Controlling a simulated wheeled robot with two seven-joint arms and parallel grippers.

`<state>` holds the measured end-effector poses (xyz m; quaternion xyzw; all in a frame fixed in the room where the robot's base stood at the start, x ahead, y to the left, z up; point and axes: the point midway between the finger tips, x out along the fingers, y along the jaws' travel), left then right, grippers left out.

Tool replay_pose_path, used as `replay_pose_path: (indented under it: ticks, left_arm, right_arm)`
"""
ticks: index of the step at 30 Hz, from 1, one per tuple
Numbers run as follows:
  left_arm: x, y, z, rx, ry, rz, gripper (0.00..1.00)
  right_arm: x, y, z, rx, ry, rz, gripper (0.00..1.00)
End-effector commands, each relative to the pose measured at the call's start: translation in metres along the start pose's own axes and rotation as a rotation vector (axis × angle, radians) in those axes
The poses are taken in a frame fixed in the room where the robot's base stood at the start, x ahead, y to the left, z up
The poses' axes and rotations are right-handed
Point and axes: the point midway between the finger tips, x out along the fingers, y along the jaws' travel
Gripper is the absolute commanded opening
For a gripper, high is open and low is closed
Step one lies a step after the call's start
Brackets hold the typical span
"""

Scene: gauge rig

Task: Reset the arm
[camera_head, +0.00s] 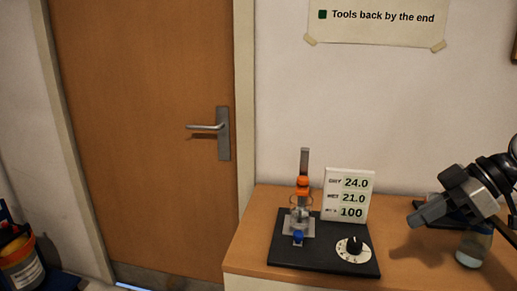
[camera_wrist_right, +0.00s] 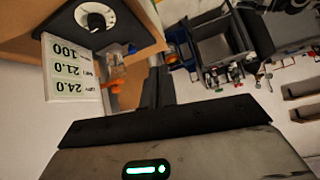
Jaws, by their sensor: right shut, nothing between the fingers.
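My right gripper (camera_head: 418,217) comes in from the right side of the head view, above the right part of the bench. Its fingers are shut and empty, pointing left and down, apart from the gauge rig. In the right wrist view the shut dark fingers (camera_wrist_right: 158,88) stick out from the gripper body. The gauge rig's black base (camera_head: 318,262) holds a dial (camera_head: 352,249), a small clear vessel with orange parts (camera_head: 302,187) and a blue knob (camera_head: 298,237). My left gripper is not in view.
A white display card (camera_head: 349,194) reading 24.0, 21.0 and 100 stands behind the base. A glass jar (camera_head: 473,248) stands under my right arm on the wooden bench (camera_head: 262,215). A door (camera_head: 145,120) is at left, and a wall sign (camera_head: 378,20) reads "Tools back by the end".

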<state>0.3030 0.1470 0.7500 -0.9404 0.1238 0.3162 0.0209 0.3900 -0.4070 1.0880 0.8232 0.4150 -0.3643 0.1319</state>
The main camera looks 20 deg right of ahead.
Motion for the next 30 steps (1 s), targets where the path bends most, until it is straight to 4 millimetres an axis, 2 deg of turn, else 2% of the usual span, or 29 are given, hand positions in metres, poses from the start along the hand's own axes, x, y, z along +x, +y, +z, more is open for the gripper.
replay_pose_path:
  ticks: [3,8,11,13,16,18,21,25,27,30]
  left_arm:
    - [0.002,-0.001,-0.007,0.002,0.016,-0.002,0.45]
    - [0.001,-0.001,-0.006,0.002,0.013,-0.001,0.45]
    - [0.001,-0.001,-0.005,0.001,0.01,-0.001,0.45]
    - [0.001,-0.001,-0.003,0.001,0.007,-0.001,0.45]
    - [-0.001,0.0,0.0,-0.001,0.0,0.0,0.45]
    - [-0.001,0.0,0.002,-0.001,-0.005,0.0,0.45]
    - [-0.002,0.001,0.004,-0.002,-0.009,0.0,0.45]
    - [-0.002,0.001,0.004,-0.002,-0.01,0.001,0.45]
    - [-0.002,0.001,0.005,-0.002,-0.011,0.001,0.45]
    - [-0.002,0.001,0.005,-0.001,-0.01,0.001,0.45]
  right_arm:
    - [0.033,0.009,0.019,0.081,-0.017,0.034,0.0]
    - [0.088,0.019,0.055,0.203,-0.048,0.103,0.0]
    - [0.136,0.018,0.089,0.291,-0.075,0.164,0.0]
    - [0.178,0.008,0.119,0.353,-0.095,0.219,0.0]
    - [0.239,-0.021,0.159,0.416,-0.107,0.31,0.0]
    - [0.277,-0.053,0.179,0.439,-0.093,0.371,0.0]
    - [0.319,-0.105,0.186,0.441,-0.031,0.44,0.0]
    - [0.347,-0.163,0.17,0.423,0.078,0.489,0.0]
    - [0.353,-0.183,0.159,0.414,0.127,0.502,0.0]
    - [0.356,-0.198,0.148,0.403,0.171,0.512,0.0]
